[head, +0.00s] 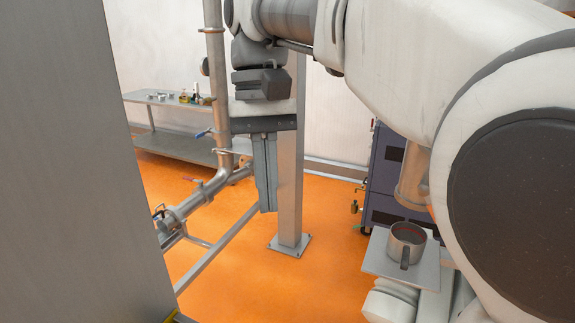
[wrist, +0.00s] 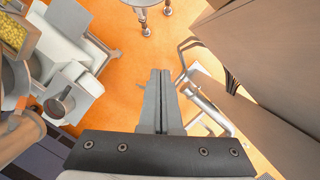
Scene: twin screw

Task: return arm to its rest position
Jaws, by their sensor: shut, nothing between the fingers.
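My gripper (head: 267,208) hangs from my arm in the upper middle of the head view, fingers pointing down and pressed together. Nothing shows between them. In the wrist view the two fingers (wrist: 160,75) lie side by side, shut, above the orange floor. My white arm fills the upper right of the head view, with a large dark joint cover at the right edge.
A metal cup (head: 406,243) stands on a small grey plate (head: 375,262) at lower right. Steel pipes (head: 215,90) with valves run left of and behind the gripper. A steel post (head: 290,170) stands close by. A shelf (head: 150,98) holds small items. A large grey panel (head: 60,180) fills the left.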

